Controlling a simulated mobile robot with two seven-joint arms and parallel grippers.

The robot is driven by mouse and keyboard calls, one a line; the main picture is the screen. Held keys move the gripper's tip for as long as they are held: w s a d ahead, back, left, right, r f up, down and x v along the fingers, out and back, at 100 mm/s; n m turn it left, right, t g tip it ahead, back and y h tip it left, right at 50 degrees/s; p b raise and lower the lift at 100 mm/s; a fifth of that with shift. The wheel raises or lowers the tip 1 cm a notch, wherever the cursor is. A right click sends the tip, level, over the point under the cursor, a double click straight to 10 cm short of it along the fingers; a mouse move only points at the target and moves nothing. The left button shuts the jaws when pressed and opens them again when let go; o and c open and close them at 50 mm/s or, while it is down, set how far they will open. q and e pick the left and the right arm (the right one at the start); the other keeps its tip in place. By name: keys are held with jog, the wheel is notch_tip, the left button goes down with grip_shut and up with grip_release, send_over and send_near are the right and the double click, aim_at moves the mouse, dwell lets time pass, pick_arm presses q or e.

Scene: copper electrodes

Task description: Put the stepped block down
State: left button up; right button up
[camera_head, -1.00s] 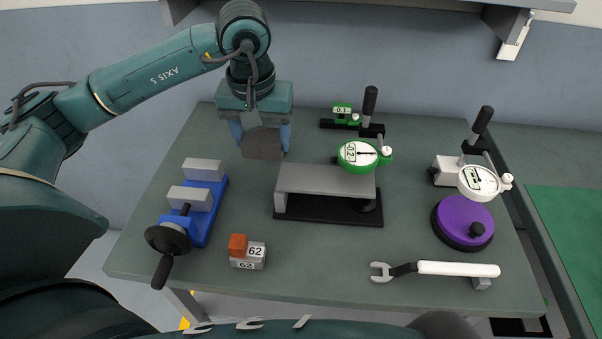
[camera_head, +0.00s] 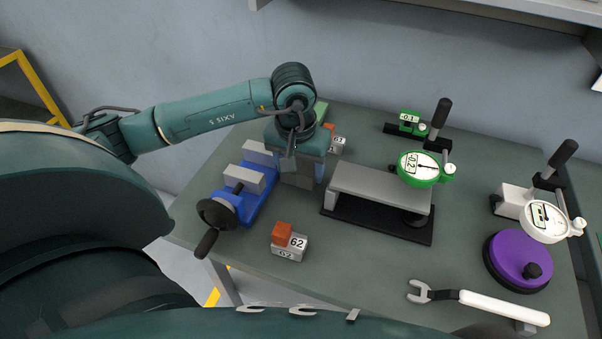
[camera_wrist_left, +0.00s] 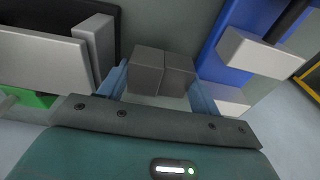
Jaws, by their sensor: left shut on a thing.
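The grey stepped block (camera_head: 297,178) is between the fingers of my left gripper (camera_head: 298,168), partly hidden by them. In the left wrist view the block (camera_wrist_left: 162,72) shows two grey faces with a seam between the blue fingertips of the gripper (camera_wrist_left: 160,84). The gripper is shut on it. It is over the table (camera_head: 345,262), between the blue vise (camera_head: 262,200) and the grey raised plate (camera_head: 378,187). I cannot tell whether the block touches the table. My right gripper is not in view.
A grey block marked 62 (camera_head: 288,253) with an orange piece stands in front. Another marked block (camera_head: 338,144) is partly hidden behind my gripper. The green dial gauge (camera_head: 418,168), purple disc (camera_head: 520,262) and wrench (camera_head: 490,302) are to the right. The front middle of the table is bare.

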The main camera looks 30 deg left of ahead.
aim_at(299, 177)
pick_arm(q)
jog(key=shift+f, duration=1.3)
jog(key=shift+f, duration=0.25)
jog(key=o, duration=1.4)
jog(key=r, duration=0.4)
jog(key=s+r, duration=0.1)
jog(key=r, duration=0.3)
jog(key=r+b, duration=0.1)
jog(key=r, duration=0.3)
jog(key=shift+s+d+r, duration=0.15)
jog(key=shift+s+d, duration=0.05)
jog(key=shift+s, duration=0.05)
